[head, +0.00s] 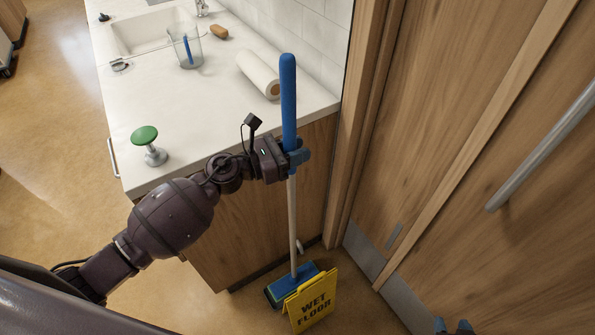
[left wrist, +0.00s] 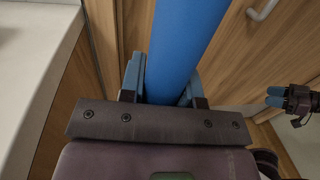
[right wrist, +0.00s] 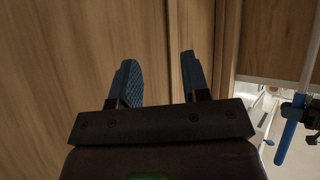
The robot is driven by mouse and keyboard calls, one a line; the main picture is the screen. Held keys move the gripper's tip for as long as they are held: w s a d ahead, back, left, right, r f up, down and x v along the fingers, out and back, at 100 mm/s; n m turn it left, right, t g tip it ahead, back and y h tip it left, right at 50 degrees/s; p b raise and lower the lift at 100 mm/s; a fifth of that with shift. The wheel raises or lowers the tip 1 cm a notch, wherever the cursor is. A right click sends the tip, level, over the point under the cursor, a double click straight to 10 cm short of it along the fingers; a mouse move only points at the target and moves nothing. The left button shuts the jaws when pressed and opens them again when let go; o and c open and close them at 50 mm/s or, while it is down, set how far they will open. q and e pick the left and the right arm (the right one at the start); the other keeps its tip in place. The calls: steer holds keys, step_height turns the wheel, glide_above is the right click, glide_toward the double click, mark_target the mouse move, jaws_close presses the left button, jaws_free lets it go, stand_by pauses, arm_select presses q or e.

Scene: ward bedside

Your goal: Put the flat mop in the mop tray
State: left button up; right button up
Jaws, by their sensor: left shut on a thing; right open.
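The flat mop has a thick blue grip (head: 288,95), a pale pole (head: 292,215) and a blue-and-green head (head: 290,284) low at the floor, partly behind a yellow sign. My left gripper (head: 298,154) is shut around the lower part of the blue grip. The grip also fills the space between its fingers in the left wrist view (left wrist: 185,45). The mop stands nearly upright. My right gripper (head: 455,327) barely enters the head view at the bottom edge. Its fingers are apart and empty in the right wrist view (right wrist: 158,80). I cannot make out a mop tray.
A yellow wet-floor sign (head: 311,301) stands beside the mop head. The counter (head: 190,105) holds a paper roll (head: 258,74), a clear container (head: 186,50) and a green-topped object (head: 146,137). A wooden door (head: 450,120) with a long handle (head: 543,150) is close at right.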

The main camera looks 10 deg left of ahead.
arm_select(q)
step_height(320, 180, down, 6)
steer(key=b, duration=0.2)
steer(key=shift+f, duration=0.25)
steer(key=o, duration=0.5)
steer(key=shift+f, duration=0.15)
steer(key=shift+c, duration=0.2)
steer(key=o, duration=0.5)
steer(key=shift+c, duration=0.2)
